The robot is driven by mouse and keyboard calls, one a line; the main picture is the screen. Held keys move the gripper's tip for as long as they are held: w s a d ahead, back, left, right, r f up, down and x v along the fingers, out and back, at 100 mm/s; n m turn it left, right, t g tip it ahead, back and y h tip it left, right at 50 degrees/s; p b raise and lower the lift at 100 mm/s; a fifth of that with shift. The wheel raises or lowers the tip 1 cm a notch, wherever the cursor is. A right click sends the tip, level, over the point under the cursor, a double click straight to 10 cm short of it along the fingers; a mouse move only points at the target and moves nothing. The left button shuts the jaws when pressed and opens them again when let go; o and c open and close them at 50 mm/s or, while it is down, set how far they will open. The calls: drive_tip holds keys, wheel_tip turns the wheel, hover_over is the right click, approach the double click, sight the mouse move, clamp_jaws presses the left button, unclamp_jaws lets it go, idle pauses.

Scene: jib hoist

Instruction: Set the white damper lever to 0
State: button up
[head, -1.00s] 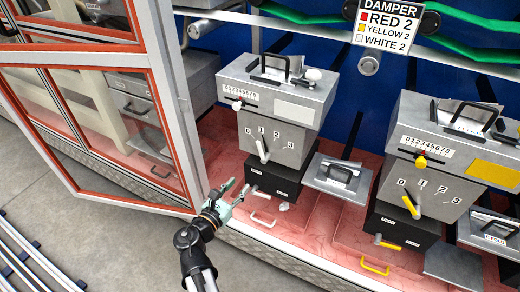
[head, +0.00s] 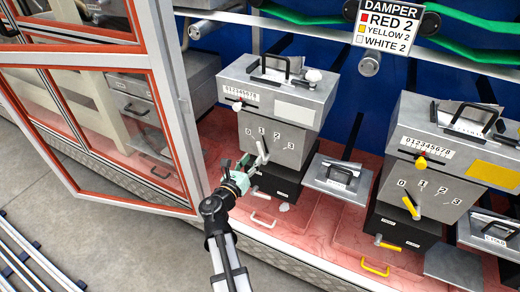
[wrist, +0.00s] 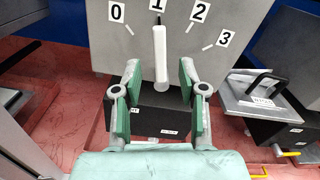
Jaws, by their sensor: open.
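The white damper lever (head: 261,152) is on the front of the grey box (head: 285,140) with the white label. In the wrist view the lever (wrist: 160,55) stands upright, its top end at the 1 mark of a scale from 0 to 3. The 0 mark (wrist: 116,12) is to its left. My gripper (wrist: 160,82) is open, with one green-padded finger on each side of the lever's lower end and gaps between. In the head view my gripper (head: 250,166) is just below and left of the lever.
A sign (head: 383,24) reads DAMPER, RED 2, YELLOW 2, WHITE 2. A similar box with a yellow lever (head: 411,206) stands to the right. An open red-framed door (head: 120,130) is left of my arm. Low black drawer units (head: 275,182) sit below the white lever.

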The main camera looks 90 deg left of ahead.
sight(260, 150)
drive_tip(key=x, duration=0.6)
drive_tip(key=shift+w+a, duration=0.1)
drive_tip(key=shift+a, duration=0.15)
clamp_jaws()
